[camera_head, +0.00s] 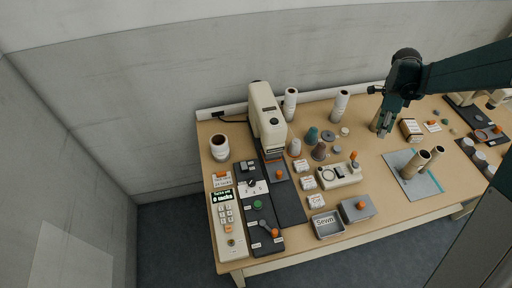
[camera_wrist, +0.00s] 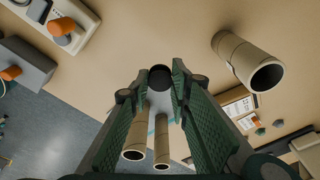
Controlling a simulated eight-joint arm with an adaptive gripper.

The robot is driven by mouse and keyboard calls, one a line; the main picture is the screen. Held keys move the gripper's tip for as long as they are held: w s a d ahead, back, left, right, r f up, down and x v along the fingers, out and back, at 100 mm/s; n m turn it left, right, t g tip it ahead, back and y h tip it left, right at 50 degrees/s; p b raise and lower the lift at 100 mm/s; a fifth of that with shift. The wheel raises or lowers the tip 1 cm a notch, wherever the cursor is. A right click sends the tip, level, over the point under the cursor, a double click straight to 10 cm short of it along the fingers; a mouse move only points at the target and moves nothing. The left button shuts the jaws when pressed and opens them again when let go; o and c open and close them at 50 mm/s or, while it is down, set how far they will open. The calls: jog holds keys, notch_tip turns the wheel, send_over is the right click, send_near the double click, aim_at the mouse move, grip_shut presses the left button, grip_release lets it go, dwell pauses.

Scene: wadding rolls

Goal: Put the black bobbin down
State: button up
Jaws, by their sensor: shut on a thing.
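My gripper (camera_head: 386,130) is above the right part of the table, pointing down. In the wrist view its two green fingers (camera_wrist: 162,84) are shut on the black bobbin (camera_wrist: 160,78), a small dark round thing held between the fingertips. In the head view the bobbin is too small to make out at the fingertips. The bobbin appears clear of the table, but its exact height cannot be told.
An orange-knobbed device (camera_head: 340,177) and a grey box (camera_head: 358,208) lie left. Bare tabletop (camera_head: 375,160) lies between.

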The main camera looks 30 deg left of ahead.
notch_tip(320, 180, up, 22)
jog(key=n+t+p, duration=0.1)
jog(key=n+p, duration=0.1)
jog(key=n, duration=0.7)
send_over(247, 151)
jog(key=shift+y, duration=0.3)
jog(key=shift+s+a+f, duration=0.15)
jog(key=shift+f, duration=2.2)
notch_tip(247, 151, down, 24)
jog(key=b, duration=0.3)
jog(key=shift+r, duration=0.1)
jog(key=shift+f+b, duration=0.4)
jog(key=shift+f, duration=1.7)
